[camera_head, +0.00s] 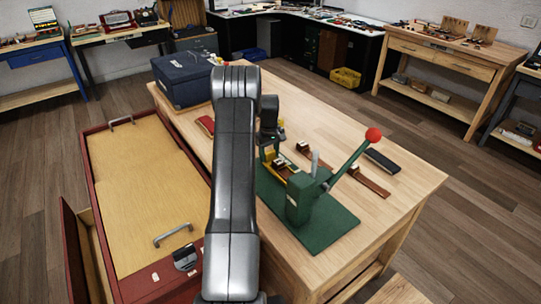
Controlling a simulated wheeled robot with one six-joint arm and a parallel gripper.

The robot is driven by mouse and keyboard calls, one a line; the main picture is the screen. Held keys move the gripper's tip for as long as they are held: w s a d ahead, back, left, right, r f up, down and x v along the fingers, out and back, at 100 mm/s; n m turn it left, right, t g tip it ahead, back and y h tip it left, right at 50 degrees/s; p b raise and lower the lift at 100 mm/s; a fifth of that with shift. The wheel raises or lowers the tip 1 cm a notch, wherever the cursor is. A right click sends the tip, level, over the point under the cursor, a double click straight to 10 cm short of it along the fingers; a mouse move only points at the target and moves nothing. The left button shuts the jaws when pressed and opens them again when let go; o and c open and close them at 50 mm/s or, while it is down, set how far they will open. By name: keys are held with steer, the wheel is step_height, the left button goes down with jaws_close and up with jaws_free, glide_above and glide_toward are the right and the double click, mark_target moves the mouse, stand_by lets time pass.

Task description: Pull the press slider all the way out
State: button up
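A green press (302,205) stands on a green base plate (325,232) on the wooden workbench. Its lever (352,158) slants up to the right and ends in a red ball knob (373,134). A yellow, brass-like part (281,170), probably the press slider, shows at the far left side of the press. How far out it is, I cannot tell. The dark end of my arm with my gripper (268,143) hangs just above and behind that part. Its fingers are too small and too hidden to read, and contact is unclear. My arm covers the area to the left.
A dark blue case (184,78) stands at the bench's far left corner. A red block (206,125), a brown wooden strip (366,181) and a black brush-like object (382,161) lie on the bench. A large red-framed wooden case (140,185) stands left. The bench's right end is clear.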

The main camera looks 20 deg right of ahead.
steer(key=shift+o, duration=1.4)
steer(key=shift+w, duration=0.1)
step_height(320, 180, up, 14)
steer(key=b, duration=0.1)
steer(key=shift+f+b, duration=0.15)
steer(key=shift+b, duration=0.25)
steer(key=shift+f, duration=0.1)
step_height(320, 180, down, 14)
steer(key=shift+r+p, duration=0.1)
steer(key=shift+p, duration=0.85)
steer(key=shift+s+d, duration=0.1)
steer(key=shift+s, duration=0.2)
